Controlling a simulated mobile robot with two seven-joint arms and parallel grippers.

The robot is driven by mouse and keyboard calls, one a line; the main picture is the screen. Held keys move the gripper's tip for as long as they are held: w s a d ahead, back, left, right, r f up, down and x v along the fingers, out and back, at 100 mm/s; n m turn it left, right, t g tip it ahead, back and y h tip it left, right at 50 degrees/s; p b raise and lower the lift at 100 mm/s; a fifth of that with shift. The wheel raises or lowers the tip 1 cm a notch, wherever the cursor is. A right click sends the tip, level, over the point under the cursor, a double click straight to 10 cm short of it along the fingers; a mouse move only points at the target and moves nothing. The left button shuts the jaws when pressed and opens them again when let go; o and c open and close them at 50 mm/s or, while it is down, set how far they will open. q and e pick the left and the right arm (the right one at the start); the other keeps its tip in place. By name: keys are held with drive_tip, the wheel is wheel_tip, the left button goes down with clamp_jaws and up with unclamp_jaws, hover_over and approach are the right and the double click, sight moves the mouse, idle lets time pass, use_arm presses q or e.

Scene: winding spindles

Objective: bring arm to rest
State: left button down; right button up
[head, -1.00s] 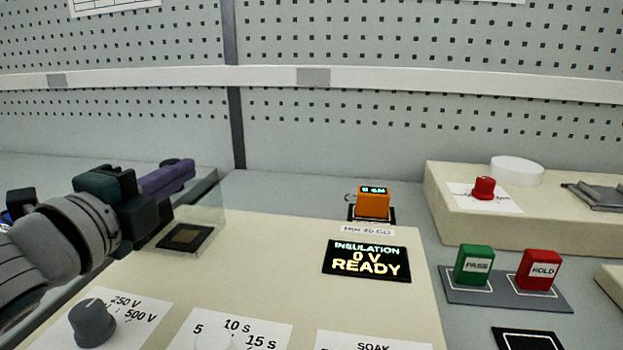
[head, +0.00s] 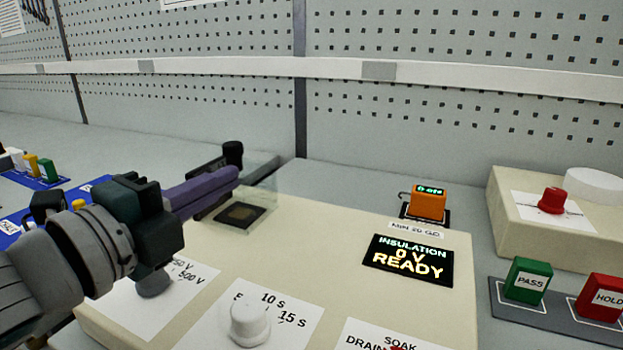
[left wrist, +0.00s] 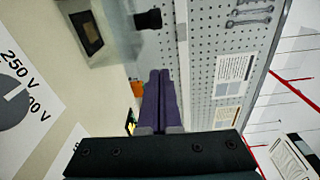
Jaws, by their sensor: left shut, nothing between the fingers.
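My left gripper (head: 236,173) reaches in from the left in the head view, its purple fingers together and empty. It is above the cream tester panel (head: 330,215), close to the clear guard (head: 262,190) around a dark square recess (head: 239,214). In the left wrist view the shut purple fingers (left wrist: 159,75) point toward the pegboard, with nothing between them. My right gripper is not in view.
The panel carries a display (head: 408,262) reading "INSULATION 0 V READY", a white knob (head: 249,322) and a grey knob (head: 153,284). Green PASS (head: 527,281) and red HOLD (head: 600,298) blocks are at right. Pegboard (head: 400,110) closes the back.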

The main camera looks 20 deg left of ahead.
use_arm(q)
drive_tip(key=s+d+r+n+g+y+p, duration=0.1)
drive_tip(key=s+d+n+g+p, duration=0.2)
drive_tip(key=s+n+g+p, duration=0.65)
drive_tip(key=s+d+r+n+g+p, duration=0.1)
drive_tip(key=s+d+n+g+p, duration=0.35)
drive_tip(key=s+n, duration=0.65)
wheel_tip(320, 180, up, 36)
drive_tip(key=s+a+m+p, duration=0.1)
drive_tip(key=a+m+p, duration=0.1)
drive_tip(key=p, duration=3.5)
drive_tip(key=shift+s+y, duration=0.3)
drive_tip(key=shift+s, duration=0.1)
drive_tip(key=shift+m, duration=0.25)
drive_tip(key=shift+w+d, duration=0.1)
drive_tip(key=shift+d, duration=0.05)
